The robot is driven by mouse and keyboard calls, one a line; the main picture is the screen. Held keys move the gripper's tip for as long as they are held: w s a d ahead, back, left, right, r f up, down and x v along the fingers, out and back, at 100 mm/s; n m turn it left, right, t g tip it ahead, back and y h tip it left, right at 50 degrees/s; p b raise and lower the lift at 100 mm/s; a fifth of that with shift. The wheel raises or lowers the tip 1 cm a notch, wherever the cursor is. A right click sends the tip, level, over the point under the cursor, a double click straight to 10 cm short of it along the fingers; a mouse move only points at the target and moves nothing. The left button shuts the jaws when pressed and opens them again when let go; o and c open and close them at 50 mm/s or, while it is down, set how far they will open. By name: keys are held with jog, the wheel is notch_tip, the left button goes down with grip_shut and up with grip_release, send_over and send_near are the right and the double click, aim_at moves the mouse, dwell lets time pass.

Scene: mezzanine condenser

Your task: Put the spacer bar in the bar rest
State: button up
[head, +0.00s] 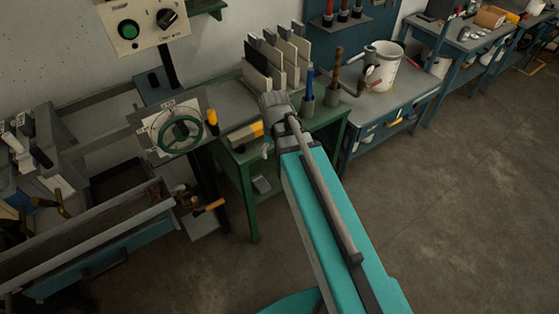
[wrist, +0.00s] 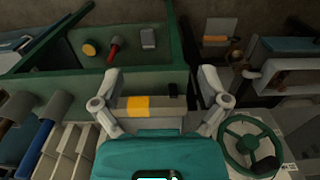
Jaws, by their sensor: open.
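The spacer bar (wrist: 160,103), grey with a yellow band, shows between the two fingers of my gripper (wrist: 160,78) in the wrist view. The fingers are apart, one near each end of the bar, and I see no grip on it. How far the bar is from them in depth is unclear. In the head view the bar (head: 243,134) appears at the green table's left front corner, and my gripper is largely hidden by my arm. I cannot clearly pick out the bar rest in either view.
Upright plates (head: 284,58) stand in a rack on the green table (head: 327,117), beside holders with blue-handled and brown-handled tools. A green handwheel (head: 180,133) stands left of the bar. A white bucket (head: 384,72) sits on the bench to the right. The floor at right is clear.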

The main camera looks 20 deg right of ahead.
jog(key=s+m, duration=0.3)
jog(key=s, duration=0.1)
jog(key=shift+s+m, duration=0.3)
jog(key=shift+s, duration=0.1)
jog(key=c, duration=0.5)
